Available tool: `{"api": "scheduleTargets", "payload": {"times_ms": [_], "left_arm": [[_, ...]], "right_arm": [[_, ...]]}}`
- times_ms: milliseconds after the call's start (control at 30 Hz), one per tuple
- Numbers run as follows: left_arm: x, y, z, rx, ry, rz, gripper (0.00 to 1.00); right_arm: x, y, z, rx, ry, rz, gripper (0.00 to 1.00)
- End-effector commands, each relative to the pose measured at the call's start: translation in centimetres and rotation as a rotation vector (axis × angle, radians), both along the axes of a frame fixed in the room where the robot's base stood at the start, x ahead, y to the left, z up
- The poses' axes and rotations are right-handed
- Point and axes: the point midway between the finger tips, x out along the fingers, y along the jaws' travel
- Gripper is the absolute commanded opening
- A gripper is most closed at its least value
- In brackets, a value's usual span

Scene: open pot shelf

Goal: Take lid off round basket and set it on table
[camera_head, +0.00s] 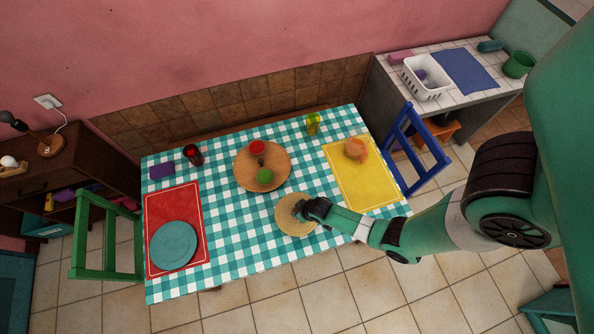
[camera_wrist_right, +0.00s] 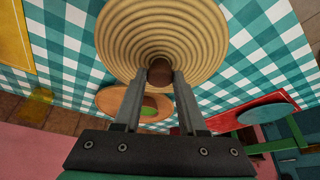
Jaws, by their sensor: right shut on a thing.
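A round, tan woven lid (camera_head: 291,222) with ring-like ridges is at the front right of the checked table (camera_head: 247,250). It fills the top of the right wrist view (camera_wrist_right: 160,30), with a brown knob (camera_wrist_right: 160,72) at its middle. My right gripper (camera_head: 303,208) is over the lid, its fingers (camera_wrist_right: 158,84) shut on the knob. The round basket is not clearly seen; anything under the lid is hidden, and I cannot tell whether the lid rests on it or is raised. My left gripper is not in view.
A round wooden board (camera_head: 243,172) holds a green and a red item. A yellow mat (camera_head: 365,190) with an orange pot (camera_head: 355,149) lies right, a red mat (camera_head: 155,213) with a teal plate (camera_head: 173,245) left. Checked cloth is bare between the plate and lid.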

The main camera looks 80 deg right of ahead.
Motion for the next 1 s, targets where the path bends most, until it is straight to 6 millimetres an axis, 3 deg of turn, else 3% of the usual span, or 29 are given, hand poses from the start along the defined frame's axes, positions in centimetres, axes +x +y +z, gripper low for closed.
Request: {"api": "scheduleTargets", "payload": {"times_ms": [367, 567, 800, 1000], "left_arm": [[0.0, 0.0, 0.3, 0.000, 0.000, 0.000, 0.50], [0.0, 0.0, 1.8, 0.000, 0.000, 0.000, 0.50], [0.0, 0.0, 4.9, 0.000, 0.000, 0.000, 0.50], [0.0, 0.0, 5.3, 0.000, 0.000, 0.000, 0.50]], "right_arm": [[0.0, 0.0, 0.5, -0.001, -0.002, 0.000, 0.00], [0.0, 0.0, 3.6, -0.001, -0.003, 0.000, 0.00], [-4.6, 2.4, 9.9, 0.001, 0.002, 0.003, 0.00], [-9.6, 5.0, 11.7, 0.000, 0.004, 0.007, 0.00]]}}
